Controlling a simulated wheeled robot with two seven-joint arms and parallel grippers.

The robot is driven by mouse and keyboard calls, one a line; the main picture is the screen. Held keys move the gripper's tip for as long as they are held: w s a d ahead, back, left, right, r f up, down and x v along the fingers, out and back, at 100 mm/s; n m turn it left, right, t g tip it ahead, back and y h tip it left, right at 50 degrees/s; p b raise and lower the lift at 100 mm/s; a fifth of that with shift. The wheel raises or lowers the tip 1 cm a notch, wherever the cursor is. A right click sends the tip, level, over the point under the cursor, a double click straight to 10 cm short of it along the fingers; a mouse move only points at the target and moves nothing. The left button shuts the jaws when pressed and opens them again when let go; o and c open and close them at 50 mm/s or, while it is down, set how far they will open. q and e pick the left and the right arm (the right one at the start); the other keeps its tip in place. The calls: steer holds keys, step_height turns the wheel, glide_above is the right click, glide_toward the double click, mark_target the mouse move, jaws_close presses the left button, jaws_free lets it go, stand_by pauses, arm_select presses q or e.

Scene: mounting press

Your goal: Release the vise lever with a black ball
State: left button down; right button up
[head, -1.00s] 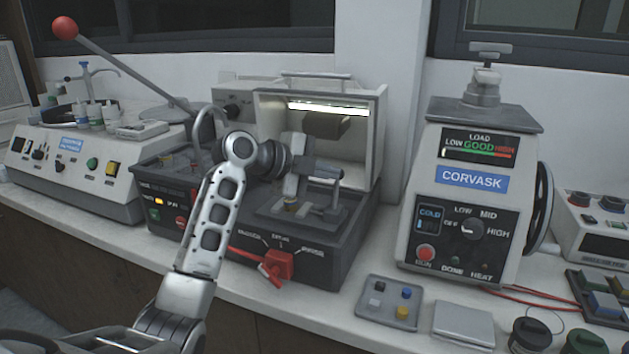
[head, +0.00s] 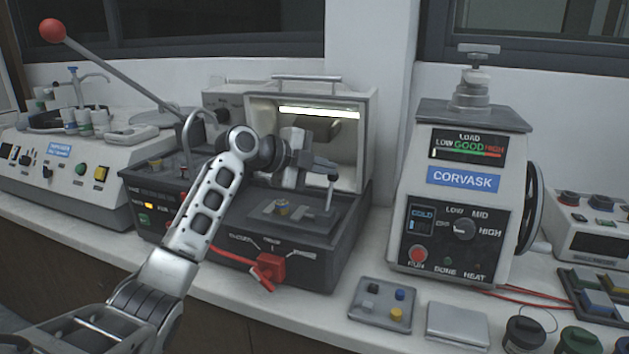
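The vise (head: 283,209) sits on the deck of the dark cutting machine, inside the open lit hood. Its short upright lever (head: 329,195) stands at the right end of the vise, with a small ball at the top. My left forearm and wrist cover part of the machine's front and left side. My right gripper is not in view.
The open hood (head: 369,140) stands behind the vise. A red switch handle (head: 270,267) projects from the machine's front. A long lever with a red ball (head: 53,31) rises at left. The CORVASK press (head: 462,200) and a small tray (head: 382,318) are to the right.

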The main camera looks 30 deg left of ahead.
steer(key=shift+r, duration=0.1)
